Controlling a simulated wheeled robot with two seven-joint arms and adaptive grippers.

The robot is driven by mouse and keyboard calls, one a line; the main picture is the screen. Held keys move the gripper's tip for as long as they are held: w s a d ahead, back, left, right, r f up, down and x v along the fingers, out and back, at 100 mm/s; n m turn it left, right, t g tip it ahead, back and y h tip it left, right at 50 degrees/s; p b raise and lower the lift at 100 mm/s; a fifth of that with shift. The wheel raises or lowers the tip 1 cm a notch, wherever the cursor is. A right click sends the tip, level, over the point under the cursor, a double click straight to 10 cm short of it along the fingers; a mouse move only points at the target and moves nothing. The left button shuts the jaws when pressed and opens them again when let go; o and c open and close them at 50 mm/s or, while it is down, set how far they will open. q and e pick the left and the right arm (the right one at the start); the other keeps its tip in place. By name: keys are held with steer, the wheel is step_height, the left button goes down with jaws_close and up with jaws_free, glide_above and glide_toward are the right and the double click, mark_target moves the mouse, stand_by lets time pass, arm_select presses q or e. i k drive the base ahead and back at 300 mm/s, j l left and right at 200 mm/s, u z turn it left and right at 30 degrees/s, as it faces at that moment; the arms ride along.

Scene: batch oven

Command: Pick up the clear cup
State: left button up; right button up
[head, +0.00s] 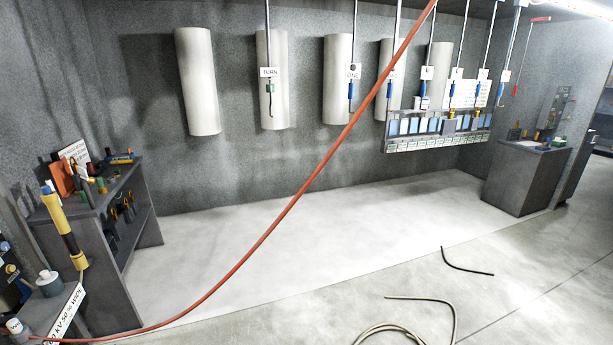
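I cannot make out a clear cup for certain in the head view. A small whitish container with a narrower top (48,284) stands on a ledge at the lower left, and a second small whitish container (17,327) is below it at the picture's corner. Both are too small to tell whether they are clear. Neither of my grippers is in view.
A dark shelf unit (105,240) with tools stands at left. An orange hose (300,192) crosses the view diagonally. A dark cabinet (522,178) stands at right. Cables (395,328) lie on the floor at front. The middle floor is mostly clear.

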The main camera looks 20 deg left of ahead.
mark_target(51, 285)
steer(key=i+j+u, duration=0.1)
steer(key=i+u, duration=1.05)
steer(key=i+l+u, duration=0.1)
steer(key=i+u, duration=0.15)
steer(key=i, duration=0.15)
steer(key=i+u, duration=0.4)
steer(key=i+l+u, duration=0.1)
steer(key=i+u, duration=0.15)
steer(key=u, duration=0.15)
steer(key=i+u, duration=0.25)
steer(key=u, duration=0.2)
steer(key=i+l+u, duration=0.2)
steer(key=u, duration=0.25)
steer(key=i+l+u, duration=0.2)
steer(key=u, duration=0.2)
steer(key=i+l+u, duration=0.2)
steer(key=u, duration=0.25)
steer(key=i+l+u, duration=0.2)
steer(key=l+u, duration=0.15)
steer(key=l, duration=0.2)
